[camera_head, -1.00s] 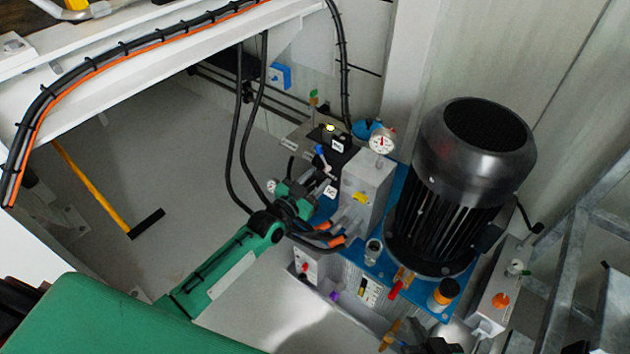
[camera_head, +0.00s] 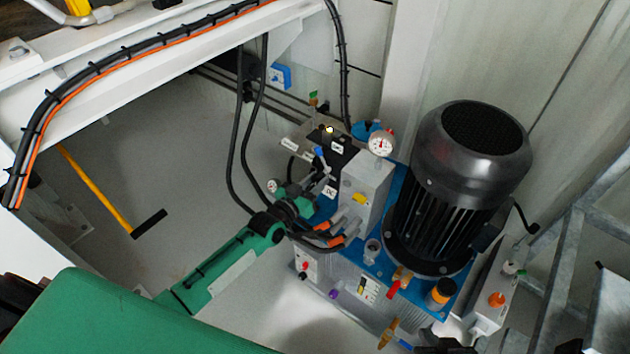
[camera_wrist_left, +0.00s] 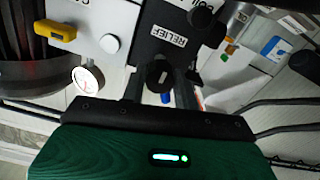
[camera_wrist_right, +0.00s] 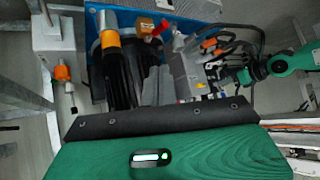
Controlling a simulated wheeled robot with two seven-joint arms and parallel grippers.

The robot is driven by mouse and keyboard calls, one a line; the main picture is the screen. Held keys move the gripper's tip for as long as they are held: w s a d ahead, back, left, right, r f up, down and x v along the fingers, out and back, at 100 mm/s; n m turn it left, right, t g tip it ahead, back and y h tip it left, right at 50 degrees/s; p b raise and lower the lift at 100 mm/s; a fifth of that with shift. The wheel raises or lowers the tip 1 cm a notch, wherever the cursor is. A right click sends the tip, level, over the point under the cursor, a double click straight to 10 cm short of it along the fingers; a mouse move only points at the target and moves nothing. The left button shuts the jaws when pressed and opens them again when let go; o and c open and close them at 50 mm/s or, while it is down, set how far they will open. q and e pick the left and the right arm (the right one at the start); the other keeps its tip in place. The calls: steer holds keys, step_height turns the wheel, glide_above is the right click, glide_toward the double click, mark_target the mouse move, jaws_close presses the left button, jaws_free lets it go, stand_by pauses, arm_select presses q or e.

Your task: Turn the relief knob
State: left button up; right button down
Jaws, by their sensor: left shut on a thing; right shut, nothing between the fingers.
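The relief knob (camera_wrist_left: 158,74) is a small black knob below the white RELIEF label (camera_wrist_left: 168,36) on a black block in the left wrist view. My left gripper (camera_wrist_left: 163,92) is shut on it, with grey fingers on both sides. In the head view my left gripper (camera_head: 312,192) reaches the valve block from the lower left, and its fingers and arm hide the knob. My right gripper (camera_wrist_right: 153,90) is shut and empty, in front of the black motor in the right wrist view. In the head view only a dark part of the right arm shows at the bottom edge.
A large black motor (camera_head: 462,180) stands on the blue plate right of the valve block. A pressure gauge (camera_head: 382,144) and a blue-handled lever (camera_head: 320,155) are close to my left gripper. Black hoses (camera_head: 235,150) hang behind it. Grey metal framing (camera_head: 565,270) stands at the right.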

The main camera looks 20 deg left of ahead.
arm_select(q)
steer(key=o, duration=1)
steer(key=shift+c, duration=0.2)
steer(key=shift+s, duration=0.1)
steer(key=p+v, duration=0.1)
steer(key=v, duration=1.2)
steer(key=shift+s+p, duration=0.3)
steer(key=shift+p, duration=0.1)
arm_select(e)
steer(key=d+g, duration=0.1)
steer(key=s+d+h, duration=0.1)
steer(key=s+d+g, duration=0.1)
steer(key=shift+s+d+r+g+h, duration=0.1)
steer(key=shift+d+r+g+h, duration=0.2)
arm_select(q)
steer(key=shift+a, duration=0.1)
